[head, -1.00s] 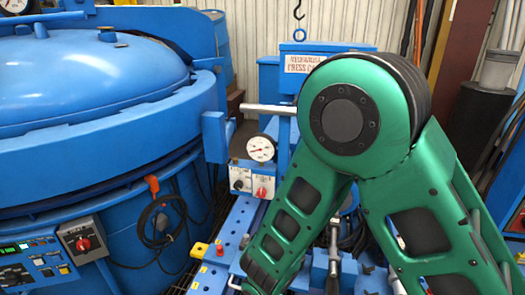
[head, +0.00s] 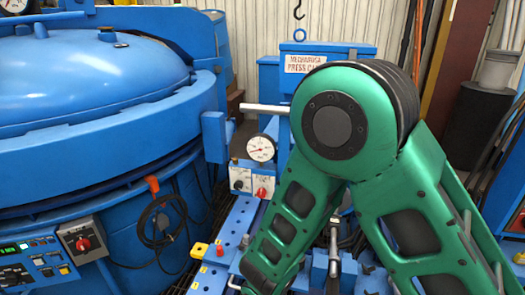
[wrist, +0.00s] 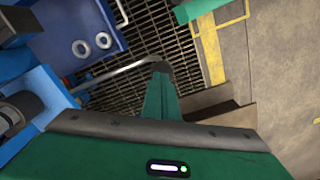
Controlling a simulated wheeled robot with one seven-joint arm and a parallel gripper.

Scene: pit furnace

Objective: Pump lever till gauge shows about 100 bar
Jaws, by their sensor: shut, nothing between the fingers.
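The round white pressure gauge (head: 261,148) stands upright left of my arm in the head view. In the wrist view a curved grey bar (wrist: 118,70), which looks like the pump lever, crosses above the floor grating. My gripper is not visible in the head view.
A big blue round furnace (head: 95,125) fills the left. A control panel (head: 35,265) sits at lower left. A small box with a red knob (head: 262,192) is below the gauge. A blue press cabinet (head: 312,56) stands behind my arm. Open floor (wrist: 285,60) shows at right in the wrist view.

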